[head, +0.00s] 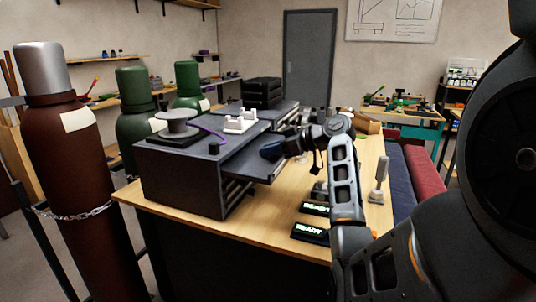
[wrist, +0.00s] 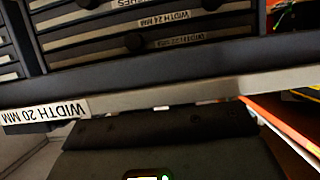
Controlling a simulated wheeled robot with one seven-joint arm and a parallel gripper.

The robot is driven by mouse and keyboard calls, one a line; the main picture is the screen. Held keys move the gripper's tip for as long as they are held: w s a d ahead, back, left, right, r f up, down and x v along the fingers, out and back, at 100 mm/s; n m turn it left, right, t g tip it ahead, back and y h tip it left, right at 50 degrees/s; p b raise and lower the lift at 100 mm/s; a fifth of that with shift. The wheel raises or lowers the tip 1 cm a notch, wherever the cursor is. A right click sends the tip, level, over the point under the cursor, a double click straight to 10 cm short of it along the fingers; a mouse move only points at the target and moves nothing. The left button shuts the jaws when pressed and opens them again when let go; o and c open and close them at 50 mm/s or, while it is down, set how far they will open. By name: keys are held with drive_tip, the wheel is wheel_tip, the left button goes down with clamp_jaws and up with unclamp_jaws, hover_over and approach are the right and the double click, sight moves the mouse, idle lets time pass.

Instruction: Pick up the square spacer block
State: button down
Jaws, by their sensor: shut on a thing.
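No square spacer block can be made out in either view. A dark drawer (head: 235,163) stands pulled out of the grey cabinet (head: 180,178) on the workbench. In the wrist view its long front (wrist: 200,95) crosses the picture, with a "WIDTH 20 MM" label (wrist: 45,112) at the left. My gripper (head: 270,151) is at the outer end of this drawer, shut on what appears to be its front or handle. The fingertips and the exact grip are hidden. The dark gripper body (wrist: 160,145) fills the bottom of the wrist view.
Closed drawers with "WIDTH 24 MM" and other labels (wrist: 165,20) show beyond the open drawer. A spool (head: 177,122) and white blocks (head: 240,122) sit on the cabinet tops. Two "READY" displays (head: 310,231) lie on the wooden bench (head: 270,238). Gas cylinders (head: 75,150) stand left.

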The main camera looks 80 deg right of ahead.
idle(0.3)
drive_tip(key=shift+r, duration=0.6)
wheel_tip(320, 180, up, 3)
drive_tip(key=shift+f+b, duration=0.2)
drive_tip(key=shift+b, duration=0.45)
drive_tip(key=s+d+r+b, duration=0.2)
drive_tip(key=s+d+r, duration=0.2)
drive_tip(key=s+r, duration=0.3)
drive_tip(key=s, duration=0.3)
drive_tip(key=shift+s+d, duration=0.2)
drive_tip(key=shift+s, duration=0.2)
drive_tip(key=shift+s+r, duration=0.1)
